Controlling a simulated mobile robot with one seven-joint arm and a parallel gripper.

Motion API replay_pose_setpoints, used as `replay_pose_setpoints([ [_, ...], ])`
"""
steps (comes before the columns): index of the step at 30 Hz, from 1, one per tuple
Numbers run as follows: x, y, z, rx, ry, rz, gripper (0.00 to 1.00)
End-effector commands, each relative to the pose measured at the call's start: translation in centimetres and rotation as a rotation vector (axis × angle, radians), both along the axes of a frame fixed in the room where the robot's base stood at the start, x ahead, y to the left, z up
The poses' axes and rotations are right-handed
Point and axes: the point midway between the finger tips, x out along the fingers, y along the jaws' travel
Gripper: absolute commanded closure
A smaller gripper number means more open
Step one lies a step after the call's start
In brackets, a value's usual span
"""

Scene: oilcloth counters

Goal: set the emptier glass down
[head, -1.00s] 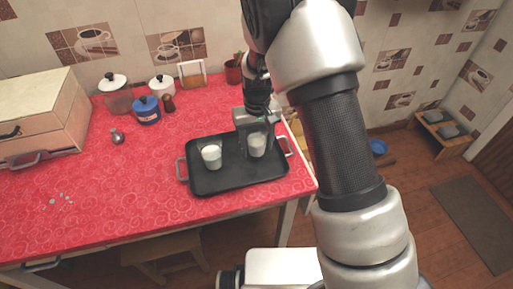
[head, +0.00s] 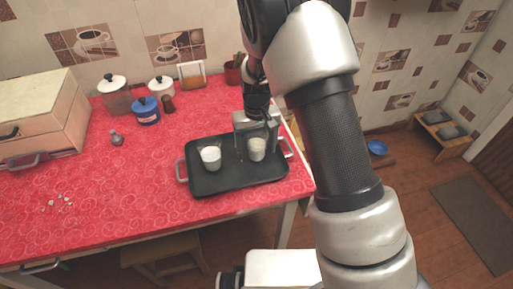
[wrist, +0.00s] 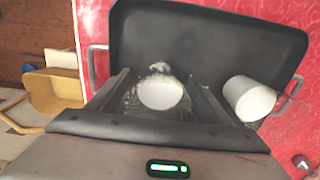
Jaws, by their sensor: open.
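A black tray (head: 215,184) with grey handles lies on the red counter. Two clear glasses with white contents stand upright on it. The right glass (head: 257,150) is between the fingers of my gripper (head: 256,144), which is open. In the wrist view that glass (wrist: 160,95) shows a white round surface between my gripper's spread fingers (wrist: 158,92), with room on both sides. The left glass (head: 211,158) stands apart; it also shows in the wrist view (wrist: 250,99), right of my fingers. I cannot tell clearly which holds less.
A blue pot (head: 146,111), lidded canisters (head: 116,97) and a small shaker (head: 116,138) stand at the back left of the counter (head: 110,200). A wooden box (head: 40,115) is at the far left. The tray's front is clear. A stool (head: 165,250) stands below.

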Motion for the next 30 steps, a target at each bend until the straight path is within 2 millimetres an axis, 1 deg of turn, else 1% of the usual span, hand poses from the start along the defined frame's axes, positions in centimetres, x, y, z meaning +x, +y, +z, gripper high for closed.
replay_pose_setpoints([
  [5,0.1,0.1,3.3,0.003,-0.005,0.000,0.27],
  [9,0.1,0.0,6.5,0.002,-0.006,0.001,0.27],
  [13,0.1,0.0,9.1,0.002,-0.006,0.000,0.27],
  [18,0.1,0.0,11.1,0.001,-0.003,0.000,0.27],
  [26,0.0,-0.2,12.3,0.004,-0.006,-0.004,0.27],
  [29,-0.6,-1.1,14.5,0.022,-0.028,-0.023,0.27],
  [30,-1.1,-1.7,15.9,0.034,-0.044,-0.035,0.27],
])
